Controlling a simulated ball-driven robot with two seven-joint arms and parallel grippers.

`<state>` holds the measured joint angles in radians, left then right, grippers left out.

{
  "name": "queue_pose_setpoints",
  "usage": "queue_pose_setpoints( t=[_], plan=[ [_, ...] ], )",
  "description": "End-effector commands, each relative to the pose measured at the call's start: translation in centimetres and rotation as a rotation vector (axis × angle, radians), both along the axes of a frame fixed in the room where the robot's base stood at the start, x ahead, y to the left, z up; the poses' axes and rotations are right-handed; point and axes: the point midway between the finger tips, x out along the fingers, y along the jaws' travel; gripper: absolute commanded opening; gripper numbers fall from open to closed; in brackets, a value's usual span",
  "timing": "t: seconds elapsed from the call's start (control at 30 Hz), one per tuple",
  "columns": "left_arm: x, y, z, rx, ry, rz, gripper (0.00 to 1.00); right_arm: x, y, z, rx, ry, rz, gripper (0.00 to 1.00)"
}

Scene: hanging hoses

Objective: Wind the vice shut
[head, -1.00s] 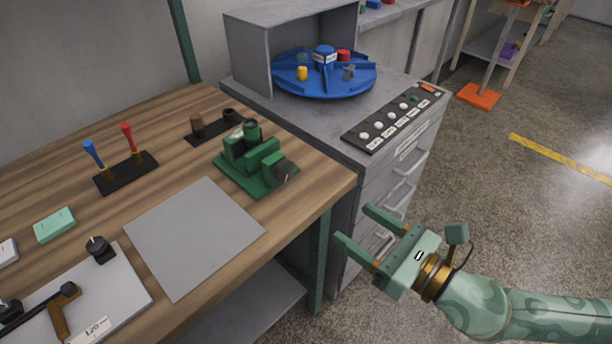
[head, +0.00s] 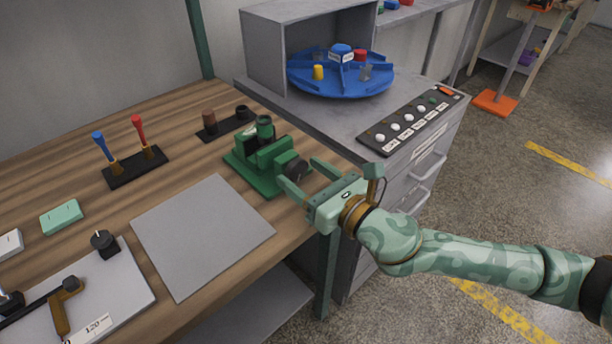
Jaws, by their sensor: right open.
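The green vice (head: 258,160) stands on the wooden bench near its right edge. A dark green cylinder (head: 264,127) shows upright at its jaws; whether the jaws touch it I cannot tell. The vice's dark round knob (head: 291,166) faces right, towards my gripper. My right gripper (head: 303,175) is open at the bench edge, its two fingers pointing left on either side of the knob in the picture. Whether they touch the knob I cannot tell. My left gripper is not in view.
A grey mat (head: 203,235) lies in front of the vice. A rack with a blue and a red-handled tool (head: 137,168) stands to the left. A blue turntable (head: 341,80) and a button panel (head: 411,122) are on the grey cabinet behind.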

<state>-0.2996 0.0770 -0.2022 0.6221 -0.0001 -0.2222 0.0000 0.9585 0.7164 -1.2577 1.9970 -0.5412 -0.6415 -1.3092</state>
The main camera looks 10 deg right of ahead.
Motion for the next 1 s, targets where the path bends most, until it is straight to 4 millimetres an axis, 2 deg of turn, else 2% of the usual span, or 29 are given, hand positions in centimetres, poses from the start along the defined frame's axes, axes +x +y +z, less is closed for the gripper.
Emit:
queue_pose_setpoints(
  t=[0.2,0.23,0.3,0.4,0.73,1.0],
  plan=[
    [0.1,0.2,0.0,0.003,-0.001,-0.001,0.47,0.0,0.0,0.0,0.000,0.000,0.000,0.63],
    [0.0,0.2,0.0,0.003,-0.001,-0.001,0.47,0.0,0.0,0.0,0.000,0.000,0.000,0.60],
    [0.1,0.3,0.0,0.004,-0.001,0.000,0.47,0.0,0.0,0.0,0.000,0.000,0.000,0.40],
    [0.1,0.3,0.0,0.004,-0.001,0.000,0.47,0.0,0.0,0.0,0.000,0.000,0.000,0.18],
    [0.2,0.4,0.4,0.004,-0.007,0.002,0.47,0.0,0.0,0.1,0.031,0.022,-0.001,0.18],
    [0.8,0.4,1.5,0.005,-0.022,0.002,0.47,-0.1,0.0,0.3,0.161,0.117,-0.002,0.18]
  ],
)
